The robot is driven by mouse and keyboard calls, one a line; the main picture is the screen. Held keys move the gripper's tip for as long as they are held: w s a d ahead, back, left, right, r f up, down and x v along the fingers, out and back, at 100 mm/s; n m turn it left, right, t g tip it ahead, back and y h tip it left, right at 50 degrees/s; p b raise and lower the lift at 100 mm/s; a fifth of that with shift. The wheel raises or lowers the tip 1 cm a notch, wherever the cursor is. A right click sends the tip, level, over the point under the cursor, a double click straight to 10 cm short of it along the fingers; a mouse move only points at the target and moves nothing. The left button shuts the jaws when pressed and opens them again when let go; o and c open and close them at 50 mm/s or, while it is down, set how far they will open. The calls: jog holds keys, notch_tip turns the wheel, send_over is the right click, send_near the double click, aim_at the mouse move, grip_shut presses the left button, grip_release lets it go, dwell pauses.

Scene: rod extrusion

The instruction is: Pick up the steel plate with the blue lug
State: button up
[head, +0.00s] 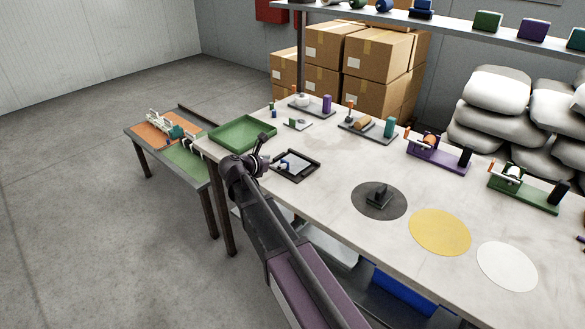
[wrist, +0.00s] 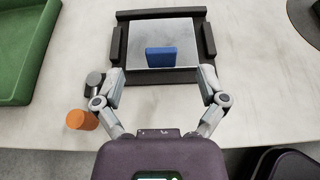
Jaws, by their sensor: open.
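The steel plate (wrist: 178,30) is a flat, pale grey square with an upright blue lug (wrist: 161,57) near its front edge. It lies inside a low black frame (wrist: 118,45) on the table. In the head view the plate (head: 301,163) lies just right of my wrist. My gripper (wrist: 162,78) is open and empty. Its two grey fingers are spread wide in the wrist view, either side of the frame's front part, with the blue lug between and ahead of them. The gap in height between fingertips and plate is hard to judge.
A green tray (head: 243,135) stands left of the frame. An orange cylinder (wrist: 82,120) shows beside my left finger. Black, yellow (head: 440,231) and white discs lie to the right, with a dark block (head: 379,196) on the black one. Fixtures line the table's back.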

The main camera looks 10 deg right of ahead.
aim_at(284, 160)
jog(key=shift+w+d+f, duration=0.1)
jog(key=shift+d, duration=0.05)
jog(key=shift+b+x, duration=1.1)
jog(key=shift+x, duration=1.5)
grip_shut()
notch_tip(284, 160, up, 4)
jog(key=p, duration=0.4)
jog(key=s, duration=1)
jog(key=s+a+r+p, duration=0.1)
jog(key=s, duration=0.5)
